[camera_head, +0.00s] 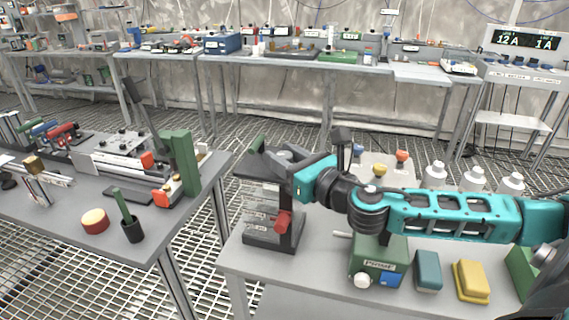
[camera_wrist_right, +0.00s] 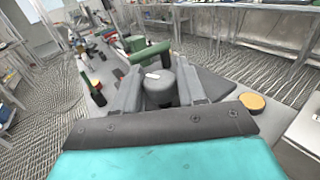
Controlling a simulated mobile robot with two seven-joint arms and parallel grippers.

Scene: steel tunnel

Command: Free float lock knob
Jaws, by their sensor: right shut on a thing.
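My right arm comes in from the right, and its gripper (camera_head: 284,168) is at the top of a dark upright device (camera_head: 262,192) on the near right table. In the right wrist view, a round dark grey knob (camera_wrist_right: 159,90) with a white mark on top sits between the two fingers of the right gripper (camera_wrist_right: 157,84), which is shut on it. I cannot tell for sure that this is the float lock knob. A red knob (camera_head: 283,222) sits lower on the front of the device, apart from the gripper. My left gripper is not in view.
A green box (camera_head: 378,262) with a white knob, a teal block (camera_head: 428,268) and a yellow block (camera_head: 470,282) stand under my right arm. White bottles (camera_head: 473,179) stand behind it. A gap separates this table from the left table (camera_head: 70,205), which holds several tools.

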